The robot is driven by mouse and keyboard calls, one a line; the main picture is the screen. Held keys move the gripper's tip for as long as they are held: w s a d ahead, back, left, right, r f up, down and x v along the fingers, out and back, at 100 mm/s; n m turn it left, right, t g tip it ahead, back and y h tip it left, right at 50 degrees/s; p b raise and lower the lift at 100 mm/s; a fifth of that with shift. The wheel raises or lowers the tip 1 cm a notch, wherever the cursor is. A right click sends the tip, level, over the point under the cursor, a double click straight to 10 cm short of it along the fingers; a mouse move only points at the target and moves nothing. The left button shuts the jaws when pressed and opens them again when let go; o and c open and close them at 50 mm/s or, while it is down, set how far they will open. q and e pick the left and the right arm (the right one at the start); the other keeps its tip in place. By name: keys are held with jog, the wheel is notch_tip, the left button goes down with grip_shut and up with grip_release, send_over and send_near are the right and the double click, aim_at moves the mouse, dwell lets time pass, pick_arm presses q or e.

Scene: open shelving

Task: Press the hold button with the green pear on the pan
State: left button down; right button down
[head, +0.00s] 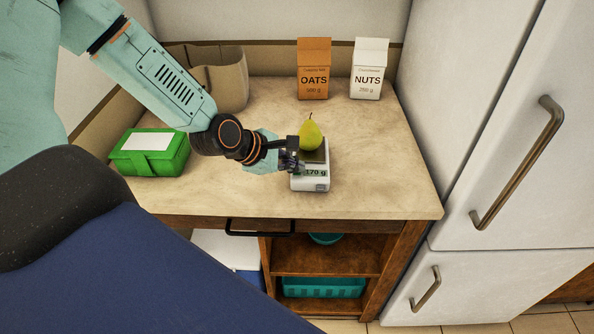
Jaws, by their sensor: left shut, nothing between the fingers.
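The green pear (311,133) stands upright on the dark pan (316,156) of a small white kitchen scale (311,183). The scale's display reads 170 g. My left gripper (291,161) is shut and empty, at the left side of the scale, just above its front part and close to the display. It hides the left part of the scale and pan. I cannot make out the hold button, and I cannot tell whether the fingertips touch the scale. My right gripper is not in view.
An orange oats box (313,70) and a white nuts box (369,70) stand at the back. A green box (150,153) and a beige bin (228,80) are on the left. The counter (385,160) is clear right of the scale. A white fridge (500,120) stands at the right.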

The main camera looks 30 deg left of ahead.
pick_arm(q)
jog(key=shift+r+p, duration=0.7)
jog(key=shift+r, duration=0.15)
notch_tip(320, 180, up, 5)
jog(key=p, duration=0.4)
jog(key=shift+r, duration=0.1)
jog(key=shift+a, duration=0.1)
dwell(0.6)
